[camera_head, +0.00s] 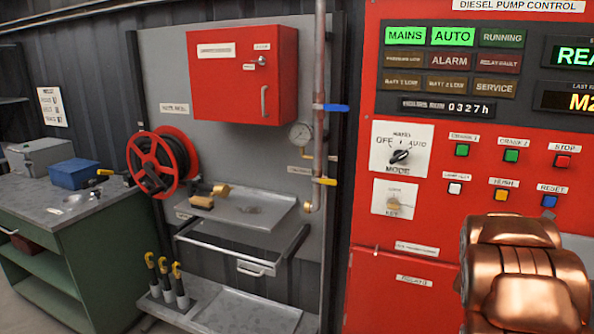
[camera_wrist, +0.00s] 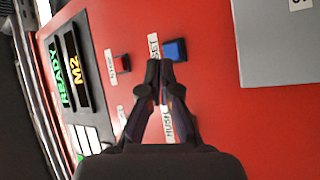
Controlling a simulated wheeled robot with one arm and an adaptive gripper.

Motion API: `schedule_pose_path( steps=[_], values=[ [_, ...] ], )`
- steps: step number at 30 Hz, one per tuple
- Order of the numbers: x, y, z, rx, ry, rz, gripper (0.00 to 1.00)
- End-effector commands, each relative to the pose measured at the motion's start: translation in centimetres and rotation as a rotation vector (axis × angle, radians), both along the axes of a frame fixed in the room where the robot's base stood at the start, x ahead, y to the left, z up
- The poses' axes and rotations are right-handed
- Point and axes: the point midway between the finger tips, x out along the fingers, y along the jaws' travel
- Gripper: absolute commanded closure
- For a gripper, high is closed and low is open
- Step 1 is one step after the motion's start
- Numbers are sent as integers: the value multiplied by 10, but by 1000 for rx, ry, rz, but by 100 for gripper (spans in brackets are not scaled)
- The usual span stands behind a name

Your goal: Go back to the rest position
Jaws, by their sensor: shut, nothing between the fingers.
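My gripper (camera_wrist: 160,75) is shut and empty in the wrist view, its fingertips together just in front of the red diesel pump control panel (camera_wrist: 205,30). The blue RESET button (camera_wrist: 176,50) shows right beside the fingertips; I cannot tell whether they touch the panel. The red STOP button (camera_wrist: 122,63) is to the left of the fingertips. In the head view my copper-coloured arm covers the lower right of the panel (camera_head: 400,255), and the gripper itself is hidden. The blue RESET button (camera_head: 549,201) is visible above the arm.
Left of the panel stand a pipe with a blue valve handle (camera_head: 336,108) and a yellow one (camera_head: 325,181), a red wall box (camera_head: 243,75), a red hose reel (camera_head: 160,163) and metal trays (camera_head: 265,300). A green workbench (camera_head: 85,245) is at far left. A grey box (camera_wrist: 280,45) sits right of the fingers.

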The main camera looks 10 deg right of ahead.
Motion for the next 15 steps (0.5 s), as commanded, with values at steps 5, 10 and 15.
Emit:
schedule_pose_path(
  steps=[5, 10, 15],
  values=[
    [47, 50, -20, 245, -38, 184, 100],
    [80, 113, -46, 504, -40, 334, 100],
    [94, 187, -74, 762, -8, 444, 100]
  ],
)
